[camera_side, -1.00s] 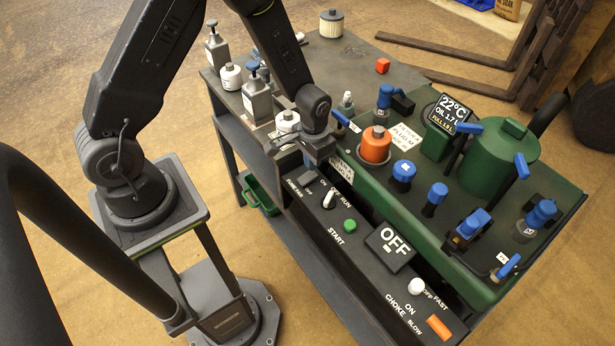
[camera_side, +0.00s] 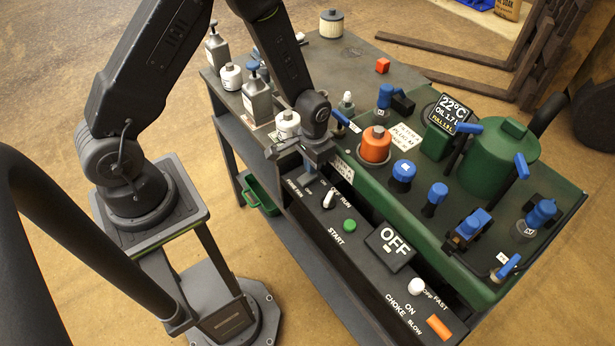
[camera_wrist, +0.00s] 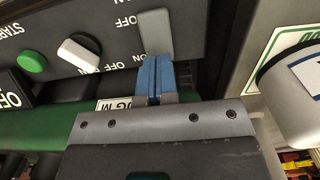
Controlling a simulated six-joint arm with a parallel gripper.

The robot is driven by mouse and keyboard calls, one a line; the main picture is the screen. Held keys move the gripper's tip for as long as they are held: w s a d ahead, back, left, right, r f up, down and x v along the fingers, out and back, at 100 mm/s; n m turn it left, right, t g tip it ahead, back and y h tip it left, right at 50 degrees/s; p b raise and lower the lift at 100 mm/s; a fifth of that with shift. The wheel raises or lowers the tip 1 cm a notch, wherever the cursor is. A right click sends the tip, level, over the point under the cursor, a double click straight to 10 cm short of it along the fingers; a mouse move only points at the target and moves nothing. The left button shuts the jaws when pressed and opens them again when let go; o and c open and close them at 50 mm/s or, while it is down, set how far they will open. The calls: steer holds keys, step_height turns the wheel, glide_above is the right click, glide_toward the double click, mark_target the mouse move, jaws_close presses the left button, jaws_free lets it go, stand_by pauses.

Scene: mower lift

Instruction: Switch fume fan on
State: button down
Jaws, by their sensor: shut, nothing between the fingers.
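The fume fan switch is a grey rocker (camera_wrist: 155,30) in the wrist view, set in the dark control panel (camera_side: 370,280) with OFF and ON printed beside it. My gripper (camera_wrist: 155,60) is shut and empty. Its blue fingers are pressed together, with their tips at the ON end of the rocker; I cannot tell if they touch it. In the side view my gripper (camera_side: 311,168) is low over the FUME FAN end of the panel and largely hides the switch.
Beside it on the panel are a white OFF/RUN toggle (camera_side: 328,199), a green START button (camera_side: 349,225) and a black OFF display (camera_side: 390,248). A green tray with an orange cap (camera_side: 376,145) stands behind. Grey pump bottles (camera_side: 257,98) and a white jar (camera_side: 287,122) stand close behind my gripper.

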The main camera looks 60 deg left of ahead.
step_height(320, 180, up, 7)
stand_by(0.9)
step_height(320, 180, up, 20)
stand_by(2.2)
steer(key=shift+r, duration=0.15)
stand_by(1.8)
steer(key=s+r+t, duration=0.2)
steer(key=s, duration=0.6)
steer(key=s+d+r+t, duration=0.1)
steer(key=s+r+t, duration=0.1)
steer(key=s, duration=0.6)
steer(key=shift+s+d+r+t, duration=0.15)
steer(key=shift+d+r+t, duration=0.1)
steer(key=shift+t, duration=0.55)
